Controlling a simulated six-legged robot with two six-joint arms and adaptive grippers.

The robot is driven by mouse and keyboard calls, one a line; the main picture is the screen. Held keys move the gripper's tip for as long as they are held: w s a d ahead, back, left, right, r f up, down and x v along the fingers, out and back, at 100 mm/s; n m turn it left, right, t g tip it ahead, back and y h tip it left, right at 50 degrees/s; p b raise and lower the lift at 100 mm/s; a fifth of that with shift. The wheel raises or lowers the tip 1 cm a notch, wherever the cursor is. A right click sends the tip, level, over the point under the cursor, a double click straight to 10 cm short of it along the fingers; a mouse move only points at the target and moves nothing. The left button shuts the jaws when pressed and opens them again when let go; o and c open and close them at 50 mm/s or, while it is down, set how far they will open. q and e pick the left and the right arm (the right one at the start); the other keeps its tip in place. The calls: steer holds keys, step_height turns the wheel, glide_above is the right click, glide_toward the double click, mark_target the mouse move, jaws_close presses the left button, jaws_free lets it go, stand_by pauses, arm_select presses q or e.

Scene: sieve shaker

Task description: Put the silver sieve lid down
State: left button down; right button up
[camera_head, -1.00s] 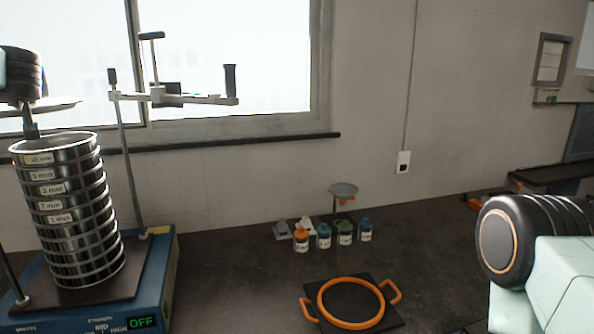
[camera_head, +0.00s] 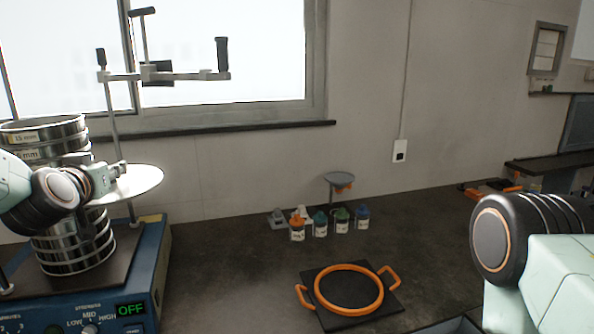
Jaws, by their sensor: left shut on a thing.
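The silver sieve lid (camera_head: 138,182) is a flat round disc at the left, held roughly level in front of the sieve stack. My left gripper (camera_head: 114,174) is shut on the lid's near left part; its fingertips are partly hidden. The stack of silver sieves (camera_head: 72,257) stands on the blue shaker (camera_head: 150,270), its top open. My left arm and the lid hide the middle of the stack. My right arm comes in at the right edge, but its gripper is out of view.
A black mat with an orange two-handled ring (camera_head: 349,290) lies on the dark bench. Several small capped bottles (camera_head: 320,227) and a small stand with a round dish (camera_head: 339,180) are behind it. The shaker's clamp bar (camera_head: 165,75) rises above. Bare bench lies right of the shaker.

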arm_select(q)
steer(key=s+d+f+m+h+b, duration=0.2)
steer(key=s+d+f, duration=0.5)
steer(key=f, duration=0.5)
steer(key=s+d+f+m+g+h+b, duration=0.1)
steer(key=s+d+f+m+h+b, duration=0.2)
steer(key=f, duration=0.8)
steer(key=s+d+f+m+h+b, duration=0.3)
steer(key=s+d+f+h+b, duration=0.3)
steer(key=s+d+f+b, duration=0.2)
steer(key=s+d+f, duration=0.2)
steer(key=s+f, duration=0.2)
steer(key=shift+d+f+g, duration=0.3)
steer(key=shift+d+f, duration=0.05)
steer(key=shift+r, duration=0.1)
steer(key=shift+w, duration=0.1)
steer(key=d+r+m+g+h, duration=0.7)
steer(key=d+m+g+h, duration=0.1)
steer(key=d, duration=0.4)
steer(key=w+d+f+m+g, duration=0.4)
steer(key=f+m+g, duration=0.1)
steer(key=g, duration=0.1)
steer(key=shift+g+h, duration=0.4)
